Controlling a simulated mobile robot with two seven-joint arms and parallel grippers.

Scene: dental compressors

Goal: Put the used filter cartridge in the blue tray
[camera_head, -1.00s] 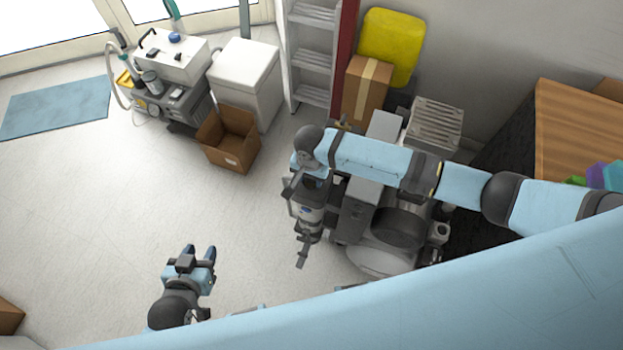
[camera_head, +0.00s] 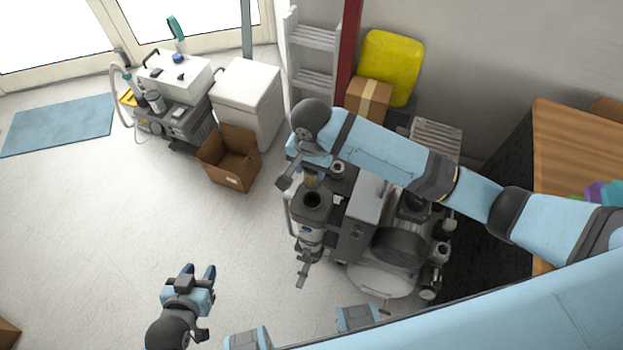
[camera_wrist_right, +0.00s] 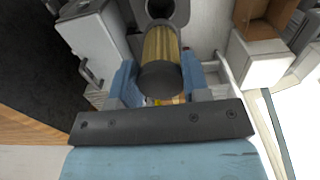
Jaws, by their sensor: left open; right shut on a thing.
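The used filter cartridge (camera_wrist_right: 160,50) is a yellowish pleated cylinder with a dark end cap. In the right wrist view my right gripper (camera_wrist_right: 160,84) is shut around it. In the head view the cartridge (camera_head: 312,179) shows as a small tan piece under my right gripper (camera_head: 306,168), just above the open round housing (camera_head: 312,199) on the compressor. The housing mouth looks dark and empty. My left gripper (camera_head: 199,272) is open and empty over the floor at the lower left. I cannot make out a blue tray in either view.
The compressor (camera_head: 402,245) stands below my right arm. A wooden bench (camera_head: 575,145) with coloured items is at the right. An open cardboard box (camera_head: 232,170), a white cabinet (camera_head: 250,95) and a wheeled machine (camera_head: 172,100) stand at the back left. The floor between is clear.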

